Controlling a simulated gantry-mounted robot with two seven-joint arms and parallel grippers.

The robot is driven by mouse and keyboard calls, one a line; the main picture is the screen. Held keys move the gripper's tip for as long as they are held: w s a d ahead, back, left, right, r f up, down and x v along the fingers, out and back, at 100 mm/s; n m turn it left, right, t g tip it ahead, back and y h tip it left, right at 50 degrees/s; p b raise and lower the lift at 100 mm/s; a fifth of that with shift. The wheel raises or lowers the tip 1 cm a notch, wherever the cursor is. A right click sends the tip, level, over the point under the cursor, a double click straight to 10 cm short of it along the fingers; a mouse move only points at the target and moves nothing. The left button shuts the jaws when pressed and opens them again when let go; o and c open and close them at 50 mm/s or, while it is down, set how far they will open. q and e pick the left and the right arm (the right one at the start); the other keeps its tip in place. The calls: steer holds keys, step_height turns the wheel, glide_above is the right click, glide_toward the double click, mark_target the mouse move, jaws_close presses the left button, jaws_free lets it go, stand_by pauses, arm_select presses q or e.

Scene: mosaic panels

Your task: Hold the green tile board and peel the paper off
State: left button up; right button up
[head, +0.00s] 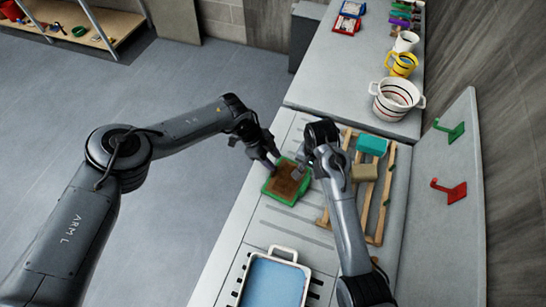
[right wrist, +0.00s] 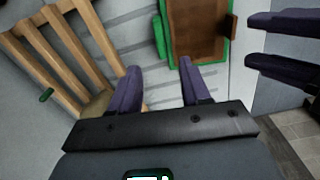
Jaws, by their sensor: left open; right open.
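The green tile board (head: 268,188) lies on the grey worktop in the head view, its face covered by brown paper (head: 287,182). In the right wrist view the board's green rim (right wrist: 167,30) and the paper (right wrist: 195,35) show at the top, with a small brown tab (right wrist: 231,27) at the right edge. My left gripper (head: 269,163) is open at the board's far left edge; its fingers (right wrist: 262,42) show beside the tab. My right gripper (head: 302,170) is open near the board's right side. Its fingers (right wrist: 157,78) hold nothing, and the board lies beyond them.
A wooden slatted rack (head: 382,205) stands right of the board, with a teal block (head: 371,146) and a tan block (head: 364,173) on it. A blue-filled tray (head: 273,283) is in front. Buckets (head: 397,98) stand behind. Hooks (head: 449,190) are on the right panel.

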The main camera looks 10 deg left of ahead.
mark_target(306, 184)
steer(key=shift+f, duration=5.4)
jaws_close()
